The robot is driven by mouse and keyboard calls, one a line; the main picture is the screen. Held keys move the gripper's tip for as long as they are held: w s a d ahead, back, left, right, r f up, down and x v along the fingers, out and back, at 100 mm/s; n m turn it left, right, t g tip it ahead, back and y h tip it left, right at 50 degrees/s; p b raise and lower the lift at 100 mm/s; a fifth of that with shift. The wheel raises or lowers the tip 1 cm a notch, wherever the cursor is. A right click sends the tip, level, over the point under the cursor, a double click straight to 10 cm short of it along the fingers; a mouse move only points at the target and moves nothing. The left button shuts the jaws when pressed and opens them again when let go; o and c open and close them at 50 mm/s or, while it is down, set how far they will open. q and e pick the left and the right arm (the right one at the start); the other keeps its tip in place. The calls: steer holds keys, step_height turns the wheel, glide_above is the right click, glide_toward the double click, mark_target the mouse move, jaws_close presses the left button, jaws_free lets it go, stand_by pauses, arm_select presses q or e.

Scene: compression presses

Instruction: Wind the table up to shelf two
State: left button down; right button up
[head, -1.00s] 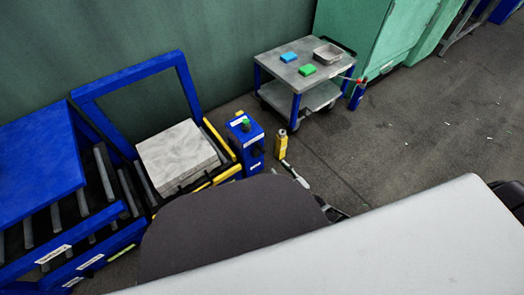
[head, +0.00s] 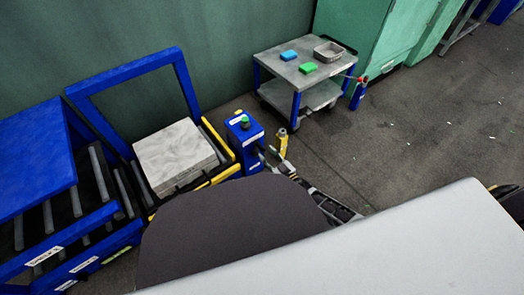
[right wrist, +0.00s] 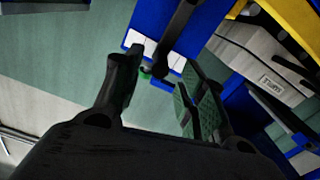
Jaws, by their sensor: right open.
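The lift table (head: 206,181) stands left of centre in the head view, with a yellow-edged frame and a pale grey slab stack (head: 176,156) on it. Beside it is a blue post (head: 243,133) with a green knob on top. In the right wrist view the blue post (right wrist: 151,22) shows white labels and a dark crank-like arm (right wrist: 178,30). My right gripper (head: 268,155) is beside the post, and its open fingers (right wrist: 160,85) are on either side of the crank's lower end in the wrist view; contact cannot be told. My left gripper is out of view.
A blue rack (head: 35,160) with roller shelves and small labels stands at the left. A yellow bottle (head: 282,143) stands close to my right gripper. A grey cart (head: 290,72) with blue and green blocks and a tray is behind.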

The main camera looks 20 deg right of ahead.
mark_target(262, 149)
steer(key=shift+b+x, duration=0.9)
steer(key=shift+x, duration=1.45)
jaws_close()
